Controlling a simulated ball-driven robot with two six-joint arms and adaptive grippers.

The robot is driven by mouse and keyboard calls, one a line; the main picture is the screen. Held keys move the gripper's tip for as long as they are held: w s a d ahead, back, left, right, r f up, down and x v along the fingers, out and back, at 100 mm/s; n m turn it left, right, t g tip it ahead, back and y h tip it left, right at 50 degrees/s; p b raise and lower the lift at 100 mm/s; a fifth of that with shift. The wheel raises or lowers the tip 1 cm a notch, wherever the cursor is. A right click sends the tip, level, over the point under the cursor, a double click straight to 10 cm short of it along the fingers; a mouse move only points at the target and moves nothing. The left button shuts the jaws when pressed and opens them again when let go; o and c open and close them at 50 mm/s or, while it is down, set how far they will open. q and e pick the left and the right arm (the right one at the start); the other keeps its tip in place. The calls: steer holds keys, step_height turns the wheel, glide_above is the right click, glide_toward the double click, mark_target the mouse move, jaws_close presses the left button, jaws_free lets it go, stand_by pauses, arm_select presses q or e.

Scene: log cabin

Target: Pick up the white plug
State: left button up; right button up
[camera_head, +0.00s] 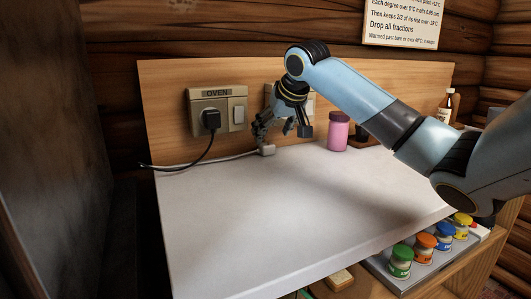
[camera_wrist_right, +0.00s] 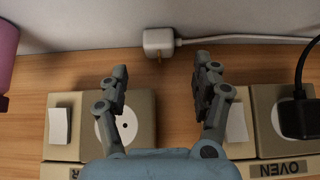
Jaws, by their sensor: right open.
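The white plug (camera_head: 267,149) lies on the white counter near the wooden back panel, with its cord running left along the counter. In the right wrist view the plug (camera_wrist_right: 158,38) shows at top centre, its metal prong pointing down the picture, its cord leaving to the right. My right gripper (camera_head: 284,130) is open and empty, just above and beside the plug. In the wrist view my right gripper's fingers (camera_wrist_right: 160,68) are spread apart, and the plug is beyond their tips, between their lines, apart from both. My left gripper is not in view.
A black plug (camera_head: 211,119) sits in the OVEN outlet (camera_head: 221,93). A second outlet (camera_wrist_right: 125,122) is behind my right gripper. A pink canister (camera_head: 338,130) stands to the right. Several paint jars (camera_head: 400,262) stand at the lower right. The counter's middle (camera_head: 290,215) is clear.

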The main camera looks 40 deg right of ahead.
mark_target(267, 144)
steer(key=b+x, duration=0.1)
steer(key=x, duration=0.4)
steer(key=shift+w+f, duration=0.15)
steer(key=shift+f, duration=0.2)
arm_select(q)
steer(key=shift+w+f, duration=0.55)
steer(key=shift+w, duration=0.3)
arm_select(e)
steer(key=shift+r, duration=0.1)
steer(key=c, duration=0.4)
jaws_close()
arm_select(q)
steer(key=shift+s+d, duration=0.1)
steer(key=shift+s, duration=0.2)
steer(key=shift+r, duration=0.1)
